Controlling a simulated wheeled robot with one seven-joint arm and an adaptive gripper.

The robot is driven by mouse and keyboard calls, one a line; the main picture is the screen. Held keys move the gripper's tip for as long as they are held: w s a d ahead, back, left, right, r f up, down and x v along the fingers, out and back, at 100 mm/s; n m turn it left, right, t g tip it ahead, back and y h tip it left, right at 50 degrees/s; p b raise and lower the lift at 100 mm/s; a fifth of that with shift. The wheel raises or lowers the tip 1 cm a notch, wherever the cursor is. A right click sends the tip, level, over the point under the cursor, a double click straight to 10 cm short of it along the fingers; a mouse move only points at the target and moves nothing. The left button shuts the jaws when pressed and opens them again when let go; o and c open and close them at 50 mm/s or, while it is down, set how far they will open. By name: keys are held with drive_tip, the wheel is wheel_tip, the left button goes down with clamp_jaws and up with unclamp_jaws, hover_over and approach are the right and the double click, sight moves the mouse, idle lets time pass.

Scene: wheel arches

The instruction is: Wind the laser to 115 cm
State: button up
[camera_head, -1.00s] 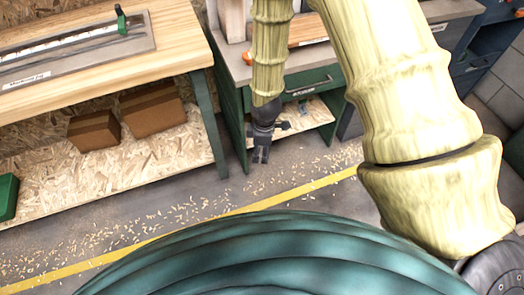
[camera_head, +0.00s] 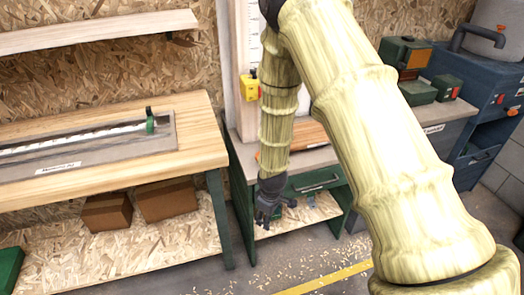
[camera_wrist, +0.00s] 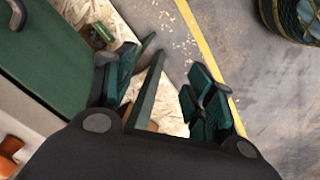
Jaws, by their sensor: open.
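A small yellow box (camera_head: 250,87), which looks like the laser, sits on a pale upright post (camera_head: 240,40) with a white scale strip behind my arm in the head view. The scale figures are too small to read. Part of the post is hidden by my arm. My gripper (camera_head: 268,222) hangs pointing down in front of the green cabinet, below the laser and apart from it. In the wrist view my gripper (camera_wrist: 165,80) has its fingers spread with nothing held between them.
A green cabinet (camera_head: 318,182) with a drawer handle and open lower shelf stands under the post. At left is a wooden workbench (camera_head: 205,135) with a long measuring fixture (camera_head: 85,150) and boxes below. Green cases (camera_head: 405,60) stand at right.

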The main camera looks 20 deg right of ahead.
drive_tip(key=w+d+r+m+t+h+p, duration=0.1)
drive_tip(key=w+d+r+m+t+p, duration=0.15)
drive_tip(key=w+r+m+p, duration=1.25)
drive_tip(key=shift+w+d+f+n+b, duration=0.2)
drive_tip(key=shift+w+f+n, duration=0.45)
drive_tip(key=shift+w+f, duration=0.3)
drive_tip(key=shift+w+d+f+n+b, duration=0.15)
drive_tip(key=shift+w+f+n, duration=0.55)
drive_tip(key=shift+w, duration=0.5)
drive_tip(key=shift+w+d+f+n+b, duration=0.2)
drive_tip(key=shift+w+f+n, duration=0.35)
drive_tip(key=shift+w+f, duration=0.45)
drive_tip(key=c, duration=0.7)
